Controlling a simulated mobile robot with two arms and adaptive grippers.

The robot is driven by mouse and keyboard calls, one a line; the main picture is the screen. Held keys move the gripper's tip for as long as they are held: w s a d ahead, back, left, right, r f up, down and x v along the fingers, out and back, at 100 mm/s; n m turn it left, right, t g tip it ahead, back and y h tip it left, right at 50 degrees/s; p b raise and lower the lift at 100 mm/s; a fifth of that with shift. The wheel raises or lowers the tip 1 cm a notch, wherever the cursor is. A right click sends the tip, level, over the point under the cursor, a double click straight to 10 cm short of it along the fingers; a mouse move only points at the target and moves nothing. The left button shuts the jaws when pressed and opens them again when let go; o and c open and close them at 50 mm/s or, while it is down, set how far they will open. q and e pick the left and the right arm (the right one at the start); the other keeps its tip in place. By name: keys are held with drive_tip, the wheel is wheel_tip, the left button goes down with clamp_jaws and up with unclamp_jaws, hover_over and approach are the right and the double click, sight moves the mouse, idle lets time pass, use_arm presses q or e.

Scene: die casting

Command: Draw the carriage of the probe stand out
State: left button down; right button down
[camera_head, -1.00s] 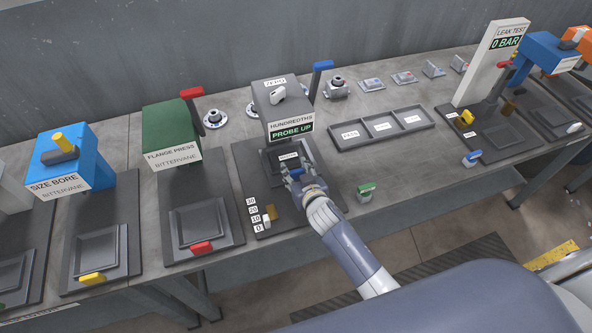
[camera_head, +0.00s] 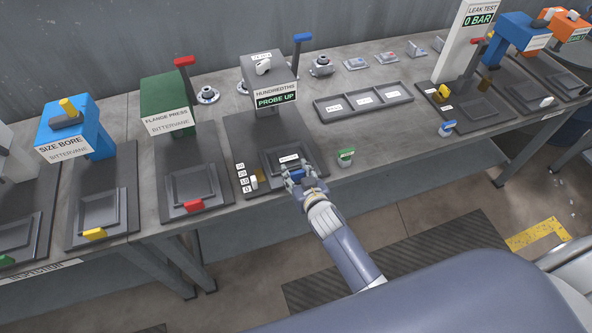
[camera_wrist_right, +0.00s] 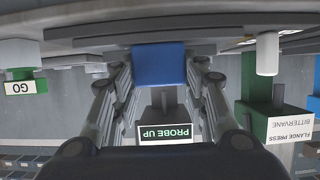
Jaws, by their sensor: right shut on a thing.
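The probe stand (camera_head: 268,75) is a dark grey box with a "PROBE UP" display, a white knob on top and a blue-tipped lever (camera_head: 303,38) at its right. Its carriage (camera_head: 270,166) is a framed tray with a white label, out in front of the head, near the front of the base plate. My right gripper (camera_head: 297,178) is shut on the carriage's blue handle (camera_wrist_right: 158,65), which shows between the fingers in the wrist view. The fingers hide most of the handle in the head view. My left gripper is not in view.
A scale with a white slider (camera_head: 254,182) stands left of the carriage. A green-topped block (camera_head: 346,155) stands right of my gripper near the bench edge. The flange press (camera_head: 168,105) is to the left. A three-part tray (camera_head: 363,112) lies behind right.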

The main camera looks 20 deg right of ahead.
drive_tip(key=shift+s+f, duration=0.1)
drive_tip(key=shift+f, duration=0.05)
drive_tip(key=c, duration=1.1)
unclamp_jaws()
drive_tip(key=shift+o, duration=0.9)
drive_tip(key=shift+s, duration=0.15)
drive_tip(key=shift+s+r, duration=0.35)
drive_tip(key=shift+s, duration=0.25)
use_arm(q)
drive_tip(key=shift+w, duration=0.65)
use_arm(e)
drive_tip(key=v, duration=1)
drive_tip(key=shift+s+r, duration=0.2)
drive_tip(key=shift+s, duration=0.05)
